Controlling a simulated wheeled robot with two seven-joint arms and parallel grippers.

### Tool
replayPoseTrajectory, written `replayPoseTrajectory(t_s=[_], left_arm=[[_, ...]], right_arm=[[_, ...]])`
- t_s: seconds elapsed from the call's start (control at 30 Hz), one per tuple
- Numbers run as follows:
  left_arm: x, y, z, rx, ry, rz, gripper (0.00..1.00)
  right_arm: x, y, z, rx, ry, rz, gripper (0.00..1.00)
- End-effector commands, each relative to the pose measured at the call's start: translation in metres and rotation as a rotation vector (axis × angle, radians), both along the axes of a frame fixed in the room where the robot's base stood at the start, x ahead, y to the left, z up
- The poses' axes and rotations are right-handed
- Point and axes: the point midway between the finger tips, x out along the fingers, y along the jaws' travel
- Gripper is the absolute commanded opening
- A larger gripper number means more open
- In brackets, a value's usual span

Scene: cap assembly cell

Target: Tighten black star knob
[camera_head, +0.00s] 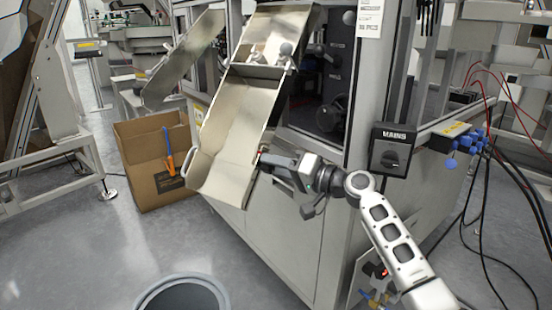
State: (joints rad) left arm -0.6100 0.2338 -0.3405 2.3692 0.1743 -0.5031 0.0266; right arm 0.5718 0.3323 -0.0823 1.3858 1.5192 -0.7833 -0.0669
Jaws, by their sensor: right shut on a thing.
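My right arm comes in from the lower right. My right gripper (265,160) is at the right side edge of the lower metal chute (232,125). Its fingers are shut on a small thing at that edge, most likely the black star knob. The knob is hidden by the fingers and cannot be made out clearly. My left gripper is not in view.
An upper metal chute section (277,32) and a tilted metal plate (183,62) stand above and left. A cardboard box (153,165) with an orange-and-blue tool is left. A MAINS switch box (392,150) and cables are right. A round grey bin (182,294) stands at the front.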

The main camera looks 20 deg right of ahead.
Motion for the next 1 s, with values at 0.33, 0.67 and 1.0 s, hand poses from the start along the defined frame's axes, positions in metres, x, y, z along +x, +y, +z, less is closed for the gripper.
replayPoseTrajectory(t_s=[0.33,0.67,1.0], left_arm=[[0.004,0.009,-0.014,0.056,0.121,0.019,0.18],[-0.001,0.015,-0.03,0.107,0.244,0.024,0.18],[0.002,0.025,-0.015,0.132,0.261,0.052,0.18]], right_arm=[[0.0,0.0,0.002,0.247,0.222,0.001,0.13],[0.0,0.0,0.001,0.483,0.432,0.001,0.13],[-0.001,0.0,0.0,0.723,0.645,0.0,0.13]])
